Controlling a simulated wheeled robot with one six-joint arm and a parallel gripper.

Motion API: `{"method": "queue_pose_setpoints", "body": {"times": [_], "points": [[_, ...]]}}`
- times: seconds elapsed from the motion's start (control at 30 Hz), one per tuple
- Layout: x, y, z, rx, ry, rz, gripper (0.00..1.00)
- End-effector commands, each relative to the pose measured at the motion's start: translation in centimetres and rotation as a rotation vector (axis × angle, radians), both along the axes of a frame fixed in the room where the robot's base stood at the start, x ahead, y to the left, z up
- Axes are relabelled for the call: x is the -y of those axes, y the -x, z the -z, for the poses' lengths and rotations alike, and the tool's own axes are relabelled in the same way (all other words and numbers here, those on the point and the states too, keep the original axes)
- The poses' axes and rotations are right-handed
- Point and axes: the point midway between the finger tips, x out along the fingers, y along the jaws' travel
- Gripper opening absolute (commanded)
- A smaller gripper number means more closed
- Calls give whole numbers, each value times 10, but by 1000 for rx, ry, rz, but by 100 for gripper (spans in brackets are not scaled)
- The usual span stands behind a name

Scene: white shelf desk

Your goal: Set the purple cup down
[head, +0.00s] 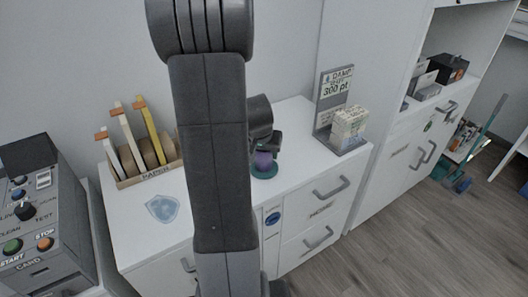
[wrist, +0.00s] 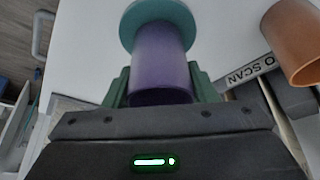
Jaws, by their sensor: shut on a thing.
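The purple cup (head: 263,160) is at the white desk's front part in the head view, just right of my arm. In the wrist view the purple cup (wrist: 160,58) stands between the green fingers of my gripper (wrist: 160,88), which is shut on it. My gripper (head: 265,147) also shows in the head view, partly hidden by my arm. A round teal coaster (head: 264,174) shows right below the cup; the teal disc (wrist: 138,14) shows at the cup's far end in the wrist view. I cannot tell whether cup and coaster touch.
An orange-brown cup (wrist: 297,42) stands by a "TO SCAN" label (wrist: 250,70) in the wrist view. The desk's front left is clear except a shield emblem (head: 162,208).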

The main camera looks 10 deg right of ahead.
Motion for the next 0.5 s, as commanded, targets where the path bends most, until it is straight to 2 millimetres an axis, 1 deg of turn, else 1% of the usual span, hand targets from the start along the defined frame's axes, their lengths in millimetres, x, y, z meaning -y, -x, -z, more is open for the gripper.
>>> {"method": "queue_pose_setpoints", "body": {"times": [0.03,0.07,0.1,0.17,0.5], "points": [[0,0,3,1,0,0,25],[0,0,2,0,0,0,56],[0,0,2,0,0,0,64],[0,0,1,0,0,0,74],[0,0,-1,0,0,0,74]]}}
